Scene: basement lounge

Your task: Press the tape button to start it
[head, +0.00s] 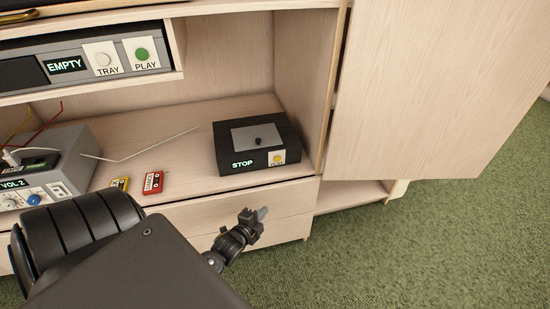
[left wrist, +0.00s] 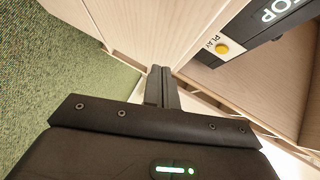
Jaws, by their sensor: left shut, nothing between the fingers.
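The black tape player (head: 230,155) sits on the cabinet shelf, with a grey lid panel on top and a lit STOP sign on its front. Its yellow button (head: 277,158) is on a white PLAY label at the front right corner. The button also shows in the left wrist view (left wrist: 222,48), right of and above my fingers. My left gripper (head: 262,213) is shut and empty, in front of the cabinet and apart from the button, below it in the head view. The fingers also show in the left wrist view (left wrist: 162,86). My right gripper is not in view.
A grey VOL 2 unit (head: 60,165) stands further left. Above is a disc unit (head: 85,65) with a green PLAY button. An open cabinet door (head: 430,90) stands right.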

